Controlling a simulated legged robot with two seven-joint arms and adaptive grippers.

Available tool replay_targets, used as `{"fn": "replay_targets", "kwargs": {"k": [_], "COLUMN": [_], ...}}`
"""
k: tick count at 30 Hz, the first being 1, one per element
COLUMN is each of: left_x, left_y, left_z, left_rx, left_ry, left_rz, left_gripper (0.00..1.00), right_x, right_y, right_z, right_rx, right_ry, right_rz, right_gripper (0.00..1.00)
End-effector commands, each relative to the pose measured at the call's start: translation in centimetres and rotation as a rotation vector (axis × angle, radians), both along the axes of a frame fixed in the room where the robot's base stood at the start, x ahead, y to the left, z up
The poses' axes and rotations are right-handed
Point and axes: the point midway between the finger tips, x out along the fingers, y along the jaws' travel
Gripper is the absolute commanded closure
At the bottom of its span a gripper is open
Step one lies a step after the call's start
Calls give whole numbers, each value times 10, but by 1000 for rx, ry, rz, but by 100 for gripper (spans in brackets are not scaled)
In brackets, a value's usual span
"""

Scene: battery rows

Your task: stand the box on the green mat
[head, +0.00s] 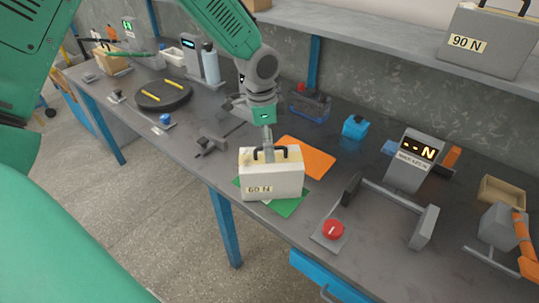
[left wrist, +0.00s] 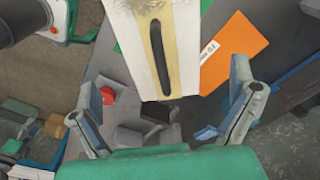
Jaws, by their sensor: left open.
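The cream box (head: 270,178) with a dark handle and a "60 N" label stands upright on the green mat (head: 288,206). Green shows at its sides and front; the box hides the rest of the mat. My left gripper (head: 263,138) is open just above the box, by its handle. In the left wrist view, the box top (left wrist: 158,45) with its dark handle lies beyond and between the spread fingers, and neither finger visibly grips it. My right gripper is not in view.
An orange mat (head: 306,157) lies behind the box. A red button (head: 333,230) and a grey bracket frame (head: 424,227) stand to the right, near a display (head: 410,160). A "90 N" case (head: 486,42) sits on the shelf. A black round plate (head: 163,95) lies left.

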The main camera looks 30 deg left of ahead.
Motion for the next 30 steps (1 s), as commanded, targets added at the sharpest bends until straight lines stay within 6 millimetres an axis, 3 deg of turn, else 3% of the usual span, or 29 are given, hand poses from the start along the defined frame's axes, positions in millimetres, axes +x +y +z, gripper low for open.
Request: {"fn": "replay_targets", "kwargs": {"k": [3, 9, 30], "left_x": [0, -1, -2], "left_y": [2, 2, 2], "left_z": [20, 34, 35], "left_rx": [-1, -1, -1], "left_ry": [-2, 1, 1], "left_rz": [3, 1, 1], "left_gripper": [0, 0, 0], "right_x": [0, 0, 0], "right_y": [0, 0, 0], "right_z": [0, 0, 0], "right_rx": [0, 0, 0], "right_ry": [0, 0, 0], "right_rz": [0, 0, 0], "right_gripper": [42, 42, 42]}}
